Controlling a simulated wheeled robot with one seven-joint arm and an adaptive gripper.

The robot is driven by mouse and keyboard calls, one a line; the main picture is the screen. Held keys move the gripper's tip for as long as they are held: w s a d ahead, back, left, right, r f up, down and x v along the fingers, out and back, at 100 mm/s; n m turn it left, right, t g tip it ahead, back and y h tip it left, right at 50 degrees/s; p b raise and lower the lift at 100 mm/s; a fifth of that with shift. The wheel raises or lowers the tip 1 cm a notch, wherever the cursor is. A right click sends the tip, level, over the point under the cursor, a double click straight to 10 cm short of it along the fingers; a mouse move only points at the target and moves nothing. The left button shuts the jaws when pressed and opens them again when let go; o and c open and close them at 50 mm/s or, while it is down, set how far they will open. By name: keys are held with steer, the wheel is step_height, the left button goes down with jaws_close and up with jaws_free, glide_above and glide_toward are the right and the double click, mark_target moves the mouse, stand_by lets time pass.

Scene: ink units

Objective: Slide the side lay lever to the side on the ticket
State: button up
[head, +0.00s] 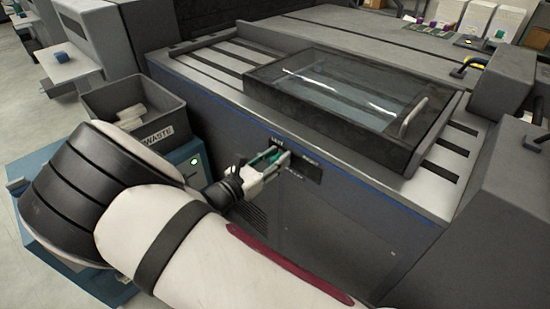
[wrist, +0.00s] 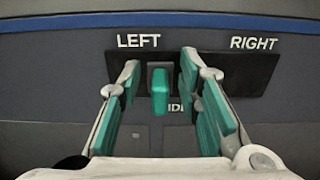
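The side lay lever (wrist: 160,92) is a small teal handle on a dark plate (wrist: 253,76) on the machine's front panel. In the wrist view it stands just right of the LEFT label, at the left part of the plate; RIGHT is printed at the other end. My gripper (wrist: 160,68) is open, with its teal-padded fingers on either side of the lever and a visible gap on each side. In the head view my gripper (head: 274,161) is at the panel, and the lever cannot be told apart from the finger pads. No readable ticket shows.
A grey waste bin (head: 160,137) with pale items stands on a blue cabinet (head: 188,156) left of my gripper. Above the panel is the machine top with a glass-lidded frame (head: 420,150). The panel right of the plate is clear.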

mark_target(306, 165)
jaws_close()
steer(key=s+d+p, duration=0.4)
steer(key=d, duration=0.1)
steer(key=shift+s+d+r, duration=0.1)
steer(key=shift+s+d, duration=0.25)
steer(key=shift+d, duration=0.1)
jaws_free()
steer(key=v, duration=1.2)
